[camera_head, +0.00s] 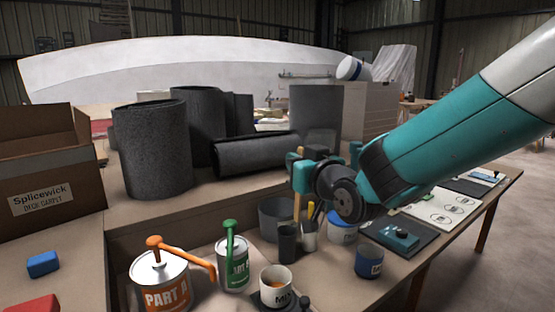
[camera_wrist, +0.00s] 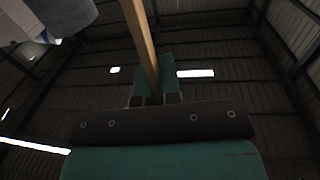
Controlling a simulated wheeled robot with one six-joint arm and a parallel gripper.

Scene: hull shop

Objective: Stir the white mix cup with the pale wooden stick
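The white mix cup (camera_head: 276,292) stands at the front of the bench, with a dark mix showing inside its rim. My gripper (camera_head: 301,168) is above and behind it, over a group of containers. The pale wooden stick (camera_head: 297,207) hangs down from my gripper. Its lower end is among the dark cup and the light holder, and I cannot tell which hides it. In the wrist view the stick (camera_wrist: 143,42) runs between the two fingers (camera_wrist: 154,97), which are closed on it.
An orange-topped Part A can (camera_head: 166,288) and a green-topped can (camera_head: 233,268) stand left of the mix cup. A dark cup (camera_head: 288,243), a light holder (camera_head: 309,238) and a grey pot (camera_head: 270,217) stand behind it. A blue cup (camera_head: 369,262) stands to the right.

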